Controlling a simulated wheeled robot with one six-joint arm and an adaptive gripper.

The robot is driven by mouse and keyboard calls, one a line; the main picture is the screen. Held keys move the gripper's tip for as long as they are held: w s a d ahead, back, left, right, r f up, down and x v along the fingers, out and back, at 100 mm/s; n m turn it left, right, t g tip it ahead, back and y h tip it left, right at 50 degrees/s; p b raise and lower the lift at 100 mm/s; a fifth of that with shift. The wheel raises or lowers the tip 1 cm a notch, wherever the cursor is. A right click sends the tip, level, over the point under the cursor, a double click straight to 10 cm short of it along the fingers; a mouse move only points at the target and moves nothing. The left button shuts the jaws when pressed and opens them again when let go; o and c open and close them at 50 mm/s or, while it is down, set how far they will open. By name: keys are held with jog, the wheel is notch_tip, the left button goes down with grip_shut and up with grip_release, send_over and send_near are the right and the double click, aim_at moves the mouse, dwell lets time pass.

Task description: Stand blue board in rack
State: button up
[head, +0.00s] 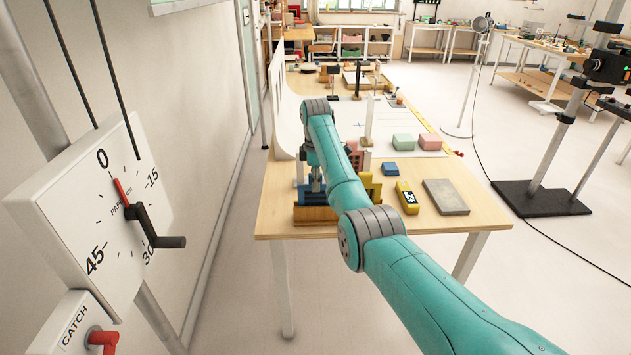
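A dark blue board (306,196) shows at the near left corner of the wooden table, partly hidden behind my arm. It is at a brown wooden rack (316,214) there; I cannot tell whether it rests in a slot or is only held above it. My gripper (316,186) points down right at the blue board. Its fingers are small and partly hidden, so I cannot tell whether they are open or shut on the board.
On the table (470,221) are a yellow device (407,198), a grey slab (446,197), a small blue block (376,170), a green box (403,142) and a pink box (430,142). A wall dial (80,210) with a crank is at left. Floor at right is mostly open.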

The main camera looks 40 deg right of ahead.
jog(key=shift+o, duration=0.4)
notch_tip(320, 180, up, 8)
jog(key=shift+f, duration=0.25)
jog(key=shift+s, duration=0.1)
dwell(0.6)
